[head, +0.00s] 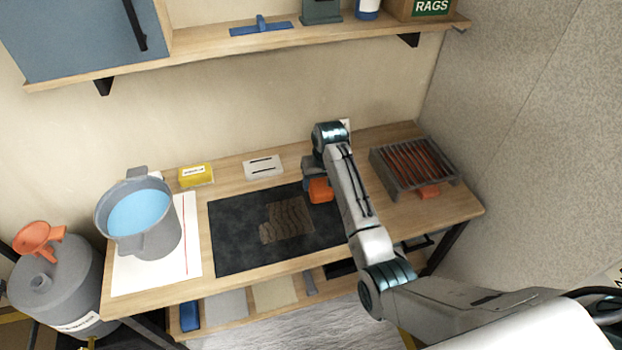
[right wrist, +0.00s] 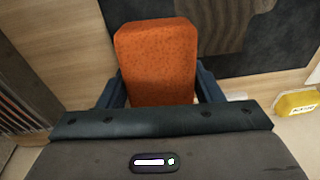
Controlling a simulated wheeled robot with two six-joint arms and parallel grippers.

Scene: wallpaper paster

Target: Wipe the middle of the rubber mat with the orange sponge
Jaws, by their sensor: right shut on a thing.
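The orange sponge (head: 320,190) is held in my right gripper (head: 313,180) over the right end of the dark rubber mat (head: 235,239). In the right wrist view the sponge (right wrist: 156,62) sits between the two fingers of the gripper (right wrist: 158,90), which are shut on it. I cannot tell whether the sponge touches the mat. A brown smeared patch (head: 288,217) lies on the middle of the mat, to the left of the sponge. It also shows in the right wrist view (right wrist: 215,25). My left gripper is not in view.
A grey bucket of blue liquid (head: 140,213) stands on white paper left of the mat. A yellow box (head: 196,175) and a white plate with slots (head: 263,167) lie behind the mat. A grey tray with a ribbed grid (head: 413,167) is at the right. A shelf (head: 200,55) hangs above.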

